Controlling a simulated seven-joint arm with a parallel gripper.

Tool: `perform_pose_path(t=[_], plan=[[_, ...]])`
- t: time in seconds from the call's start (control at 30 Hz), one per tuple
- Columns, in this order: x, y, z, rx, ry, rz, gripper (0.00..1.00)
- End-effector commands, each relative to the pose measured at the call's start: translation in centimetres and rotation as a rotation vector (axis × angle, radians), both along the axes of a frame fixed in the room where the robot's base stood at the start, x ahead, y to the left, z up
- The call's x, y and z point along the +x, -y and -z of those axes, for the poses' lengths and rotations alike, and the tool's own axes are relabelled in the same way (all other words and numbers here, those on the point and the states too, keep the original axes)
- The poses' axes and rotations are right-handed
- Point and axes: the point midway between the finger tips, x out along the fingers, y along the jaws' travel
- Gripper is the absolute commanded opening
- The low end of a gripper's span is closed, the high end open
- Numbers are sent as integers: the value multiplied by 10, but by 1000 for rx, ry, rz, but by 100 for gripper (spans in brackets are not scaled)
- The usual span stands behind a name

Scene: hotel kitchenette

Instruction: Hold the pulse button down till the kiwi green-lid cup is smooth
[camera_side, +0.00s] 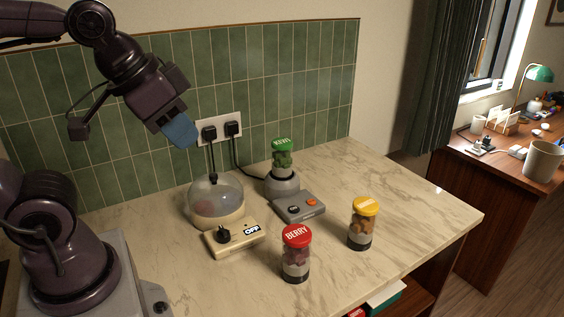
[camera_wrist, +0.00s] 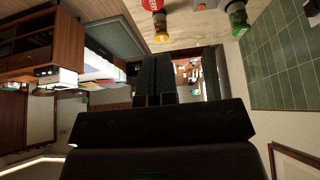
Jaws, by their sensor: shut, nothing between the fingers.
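The kiwi cup with the green lid (camera_side: 282,150) stands upside-up on a grey blender base (camera_side: 283,182) near the tiled wall; green pieces show inside. My gripper (camera_side: 182,132) is shut and empty, raised high at the left, well apart from the box and the cup. In the wrist view my gripper's fingers (camera_wrist: 155,78) are together, and the green cup (camera_wrist: 237,18) shows at the top right edge.
A red-lidded BERRY cup (camera_side: 296,254) and a yellow-lidded cup (camera_side: 362,223) stand on the marble counter (camera_side: 420,200). A clear-domed appliance (camera_side: 216,202) and a cream switch box (camera_side: 234,238) reading OFF sit at the left. Two plugs (camera_side: 220,131) are in the wall; a cable runs to the blender.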

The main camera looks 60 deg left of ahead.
Motion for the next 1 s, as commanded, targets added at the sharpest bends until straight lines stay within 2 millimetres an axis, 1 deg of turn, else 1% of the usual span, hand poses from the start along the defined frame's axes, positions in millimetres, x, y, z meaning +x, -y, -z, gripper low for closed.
perform_pose_path(t=[0.3,0.37,0.47,0.57,0.67,0.77,0.87,1.0], plan=[[0,-2,1,0,-7,-10,0],[2,-4,6,0,-30,-19,0],[6,-8,18,1,-95,-39,0],[17,-13,30,0,-174,-64,0],[35,-20,43,-5,-232,-94,0],[57,-28,55,-16,-263,-132,0],[82,-37,70,-33,-277,-178,0],[118,-50,96,-63,-275,-251,0]])
